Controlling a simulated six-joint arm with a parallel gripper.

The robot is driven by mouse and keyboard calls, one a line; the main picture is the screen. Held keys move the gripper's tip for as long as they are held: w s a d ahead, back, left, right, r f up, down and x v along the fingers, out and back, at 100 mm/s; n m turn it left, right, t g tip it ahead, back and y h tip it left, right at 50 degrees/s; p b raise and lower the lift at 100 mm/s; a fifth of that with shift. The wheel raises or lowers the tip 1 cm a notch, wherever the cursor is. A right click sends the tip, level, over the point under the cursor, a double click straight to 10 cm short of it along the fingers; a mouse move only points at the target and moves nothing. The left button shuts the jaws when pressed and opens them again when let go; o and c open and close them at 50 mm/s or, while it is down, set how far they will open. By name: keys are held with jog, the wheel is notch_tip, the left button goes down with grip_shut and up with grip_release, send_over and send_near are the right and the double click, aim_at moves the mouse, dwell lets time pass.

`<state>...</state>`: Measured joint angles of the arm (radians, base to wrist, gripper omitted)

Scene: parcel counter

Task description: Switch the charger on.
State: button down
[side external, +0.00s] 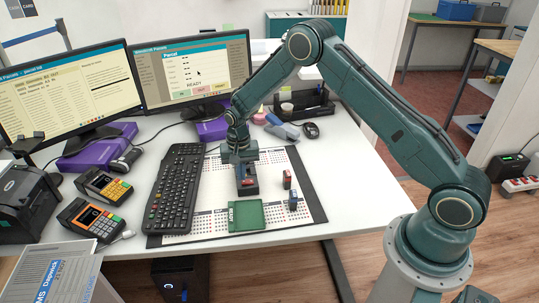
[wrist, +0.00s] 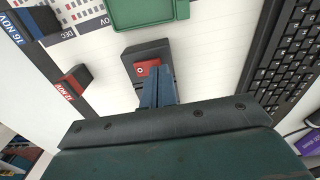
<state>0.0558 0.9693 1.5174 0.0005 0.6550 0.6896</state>
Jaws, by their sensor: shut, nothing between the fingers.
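The charger appears as a small black box (wrist: 133,54) with a red rocker switch (wrist: 141,69) on top. The switch carries a small white round mark. In the side view the box (side external: 249,191) stands on the calendar desk mat, behind the green tray. My gripper (wrist: 154,80) is shut and empty. Its blue-grey fingertips are at the near end of the red switch and cover part of it in the wrist view. In the side view my gripper (side external: 245,170) is right above the box. I cannot tell whether the fingers touch the switch or which way it is tipped.
A green tray (side external: 247,217) lies in front of the box. A red date stamp (side external: 287,180) and a blue one (side external: 293,201) stand to the right. The black keyboard (side external: 175,190) is close on the left.

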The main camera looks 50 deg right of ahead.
jog(key=shift+f, duration=0.6)
dwell(0.8)
jog(key=shift+r, duration=3.65)
dwell(3.0)
